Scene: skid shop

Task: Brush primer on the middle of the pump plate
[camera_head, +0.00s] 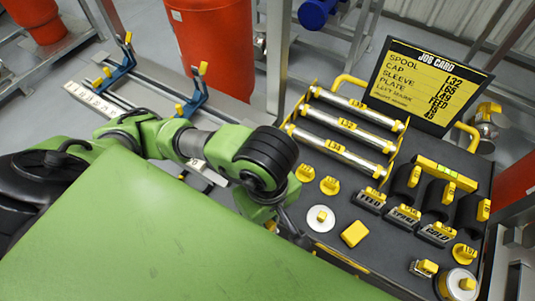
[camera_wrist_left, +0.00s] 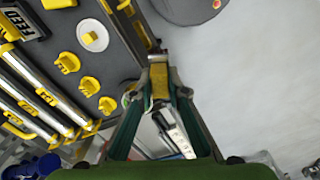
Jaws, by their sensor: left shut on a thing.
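My left gripper (camera_wrist_left: 158,95) is shut on a small yellow block-like thing (camera_wrist_left: 159,80) with a grey end, which may be the brush's handle; no bristles can be made out. In the head view the left gripper (camera_head: 290,228) is beside the left edge of the dark tray top, its fingers partly hidden by my arm. A white disc with a yellow knob (camera_head: 320,217) lies on the tray near it, and it also shows in the wrist view (camera_wrist_left: 92,36). I cannot tell which thing is the pump plate. My right gripper is not in view.
The dark tray (camera_head: 300,258) carries silver tubes (camera_head: 342,127), yellow caps (camera_head: 330,185), black sleeves (camera_head: 437,199), labelled blocks (camera_head: 403,216) and a yellow block (camera_head: 354,234). A job card (camera_head: 425,84) stands behind. Blue clamps (camera_head: 191,100) sit on a frame at left. Grey floor is clear beside the tray.

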